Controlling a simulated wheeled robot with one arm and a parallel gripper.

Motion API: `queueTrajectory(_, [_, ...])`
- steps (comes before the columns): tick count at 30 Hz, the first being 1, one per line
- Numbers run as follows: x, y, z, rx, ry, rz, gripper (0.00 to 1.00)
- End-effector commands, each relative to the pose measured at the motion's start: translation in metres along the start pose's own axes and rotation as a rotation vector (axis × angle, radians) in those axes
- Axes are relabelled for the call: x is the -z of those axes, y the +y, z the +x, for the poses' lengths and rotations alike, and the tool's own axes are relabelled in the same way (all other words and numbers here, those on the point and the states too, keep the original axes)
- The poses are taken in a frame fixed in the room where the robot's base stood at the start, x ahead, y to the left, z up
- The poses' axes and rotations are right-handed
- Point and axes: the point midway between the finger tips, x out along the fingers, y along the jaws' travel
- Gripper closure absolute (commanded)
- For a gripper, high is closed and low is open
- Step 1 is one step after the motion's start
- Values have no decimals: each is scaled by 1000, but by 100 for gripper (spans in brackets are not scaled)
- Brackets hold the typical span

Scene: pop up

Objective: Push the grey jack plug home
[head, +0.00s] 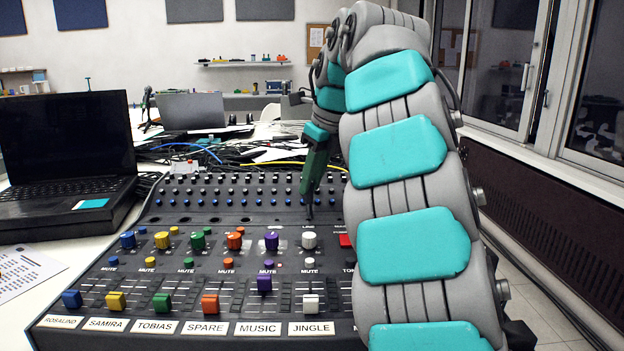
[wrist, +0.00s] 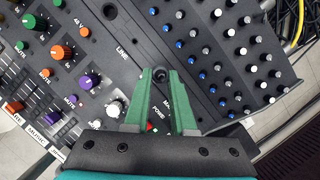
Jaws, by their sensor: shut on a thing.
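My gripper (head: 310,205) reaches down to the black mixer panel (head: 255,217), above the white knob of the JINGLE strip. In the wrist view its two green fingers (wrist: 160,74) point at the panel beside the printed word LINE. They are shut on a small dark grey thing, which looks like the jack plug (wrist: 160,76); it stands at the panel between the fingertips. In the head view only a thin dark tip (head: 309,213) shows below the fingers. How deep the plug sits and its socket's rim cannot be made out.
Coloured knobs (head: 271,240) and sliders (head: 264,284) cover the front of the mixer, with a red button (head: 345,240) near the gripper. Rows of small knobs (wrist: 212,60) lie behind. A black laptop (head: 65,145) stands left; tangled cables (head: 250,150) lie behind the mixer.

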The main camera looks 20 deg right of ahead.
Motion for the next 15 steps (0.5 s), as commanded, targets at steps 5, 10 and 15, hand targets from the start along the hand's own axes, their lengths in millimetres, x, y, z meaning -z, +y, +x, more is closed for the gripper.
queueTrajectory(5, [0,0,0,0,0,0,100])
queueTrajectory(10, [1,0,2,0,0,1,100])
queueTrajectory(15, [3,0,6,1,0,1,100])
